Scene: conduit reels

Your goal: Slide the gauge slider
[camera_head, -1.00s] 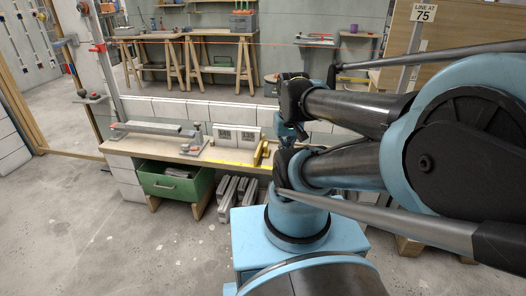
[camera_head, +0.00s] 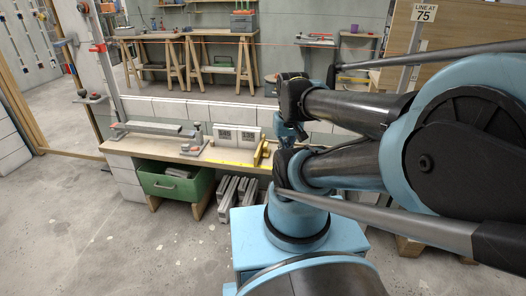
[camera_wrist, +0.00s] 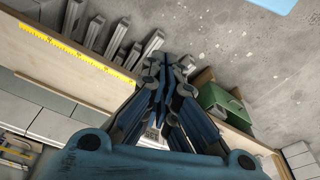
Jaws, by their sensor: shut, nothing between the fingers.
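A tall grey upright post (camera_head: 109,75) stands at the left end of the workbench, with a small red slider-like piece (camera_head: 98,48) on it. I cannot tell for certain that this is the gauge slider. A yellow scale strip (camera_head: 230,164) runs along the bench's front edge, with a yellow upright piece (camera_head: 260,153) near its right end. The strip also shows in the wrist view (camera_wrist: 75,47). My gripper (camera_wrist: 166,62) is shut and empty in the wrist view, pointing past the bench edge; no slider shows at its fingertips. My arm hides its fingers in the head view.
The workbench (camera_head: 150,149) carries a long grey bar and a small clamp-like tool. A green drawer box (camera_head: 176,183) and several grey blocks (camera_head: 236,192) are below it. A white block wall (camera_head: 180,108) is behind. Floor at front left is clear. A sign (camera_head: 424,13) reads "LINE AT 75".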

